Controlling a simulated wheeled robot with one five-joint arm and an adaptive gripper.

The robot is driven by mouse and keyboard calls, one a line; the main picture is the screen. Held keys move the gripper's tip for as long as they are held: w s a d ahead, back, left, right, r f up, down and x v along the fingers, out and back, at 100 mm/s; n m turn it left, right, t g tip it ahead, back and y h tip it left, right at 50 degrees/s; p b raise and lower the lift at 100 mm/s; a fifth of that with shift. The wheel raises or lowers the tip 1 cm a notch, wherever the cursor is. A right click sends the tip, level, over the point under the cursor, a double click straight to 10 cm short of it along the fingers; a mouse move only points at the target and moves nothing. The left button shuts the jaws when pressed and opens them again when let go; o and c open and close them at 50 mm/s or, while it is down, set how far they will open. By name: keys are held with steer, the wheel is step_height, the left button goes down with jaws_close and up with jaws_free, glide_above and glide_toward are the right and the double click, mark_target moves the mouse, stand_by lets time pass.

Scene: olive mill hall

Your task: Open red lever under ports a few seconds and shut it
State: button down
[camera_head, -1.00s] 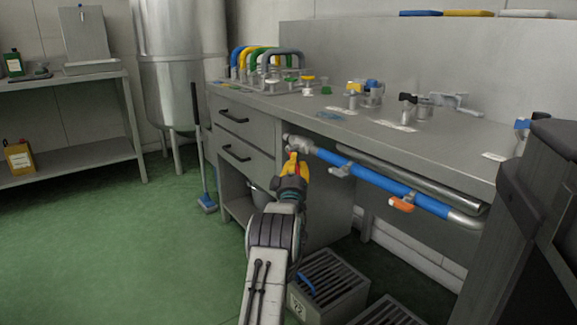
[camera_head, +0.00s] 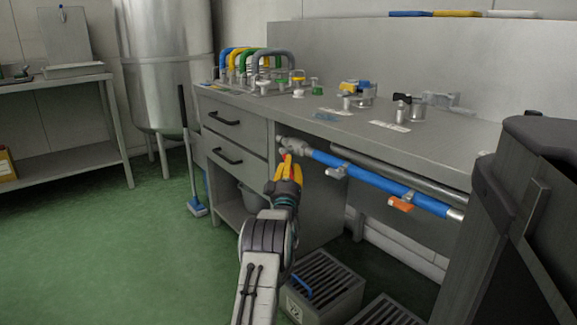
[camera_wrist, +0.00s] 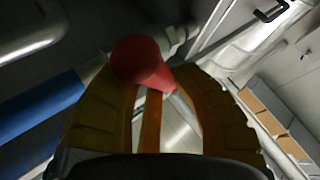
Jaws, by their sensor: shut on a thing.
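A red lever (camera_wrist: 140,62) shows in the wrist view between the yellow-orange fingers of my gripper (camera_wrist: 150,85). My gripper is shut on it. In the head view my gripper (camera_head: 288,158) reaches up to the left end of the blue pipe (camera_head: 375,182), beside a grey fitting below the bench top. The fingers hide most of the red lever there, so its exact angle is unclear. The blue pipe also shows in the wrist view (camera_wrist: 42,112). No flow of liquid is visible.
Along the same pipe are a grey lever (camera_head: 336,172) and an orange lever (camera_head: 401,203). Coloured hoses (camera_head: 250,62) stand on the bench (camera_head: 340,125). Slatted crates (camera_head: 322,290) lie below. A dark cabinet (camera_head: 520,200) blocks the right; green floor is clear at left.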

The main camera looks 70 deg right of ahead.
steer(key=c, duration=1.3)
jaws_free()
steer(key=shift+s+d+f, duration=0.15)
steer(key=shift+s, duration=0.05)
steer(key=shift+o, duration=0.4)
steer(key=shift+w, duration=0.1)
steer(key=v, duration=1.2)
